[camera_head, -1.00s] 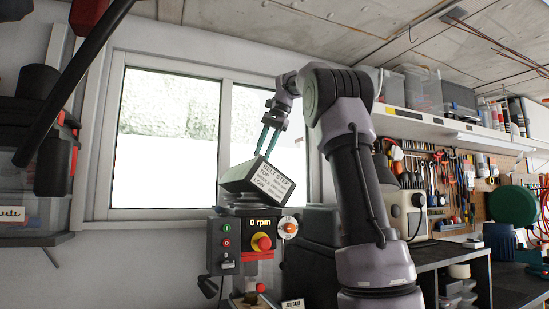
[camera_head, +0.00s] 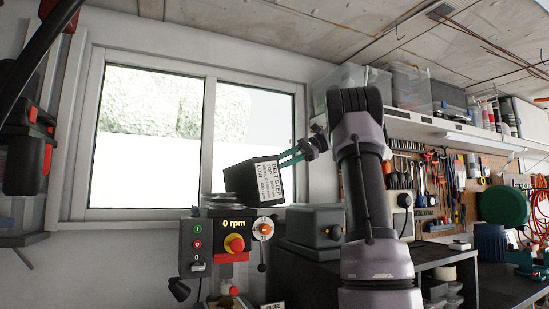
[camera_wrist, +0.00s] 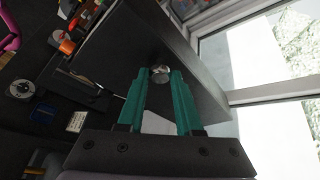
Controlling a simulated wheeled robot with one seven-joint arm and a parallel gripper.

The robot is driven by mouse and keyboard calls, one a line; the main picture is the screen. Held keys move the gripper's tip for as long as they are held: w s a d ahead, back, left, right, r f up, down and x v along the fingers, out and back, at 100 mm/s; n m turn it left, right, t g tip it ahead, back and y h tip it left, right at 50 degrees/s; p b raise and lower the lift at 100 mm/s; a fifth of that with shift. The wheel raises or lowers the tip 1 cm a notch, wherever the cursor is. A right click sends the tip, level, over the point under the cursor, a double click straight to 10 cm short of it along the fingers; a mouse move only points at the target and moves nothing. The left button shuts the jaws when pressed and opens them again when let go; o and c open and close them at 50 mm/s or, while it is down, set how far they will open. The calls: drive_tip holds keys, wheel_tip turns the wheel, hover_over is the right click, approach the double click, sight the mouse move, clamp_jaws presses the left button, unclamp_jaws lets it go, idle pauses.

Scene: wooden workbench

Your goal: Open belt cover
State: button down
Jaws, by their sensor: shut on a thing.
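The belt cover (camera_head: 254,181) is a dark box-shaped lid with a white label on its side, in the head view above the machine's control panel. It is tilted steeply up, and the stepped pulley (camera_head: 222,204) shows beneath it. My gripper (camera_head: 291,158) comes from the right with its teal fingers at the cover. In the wrist view the fingers of my gripper (camera_wrist: 160,90) are shut on a small round metal knob (camera_wrist: 160,73) on the dark face of the cover (camera_wrist: 130,45).
The control panel (camera_head: 212,246) with a red stop button (camera_head: 236,244) stands below the cover. A grey housing (camera_head: 315,232) is at its right. The window (camera_head: 150,140) is behind. A shelf (camera_head: 440,130) and tool wall are at the right.

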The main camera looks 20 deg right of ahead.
drive_tip(key=shift+d+f+y, duration=0.3)
drive_tip(key=shift+d+f, duration=0.05)
drive_tip(key=shift+d, duration=0.15)
drive_tip(key=c, duration=0.6)
unclamp_jaws()
wheel_tip(320, 180, up, 10)
drive_tip(key=shift+f, duration=0.1)
idle(0.5)
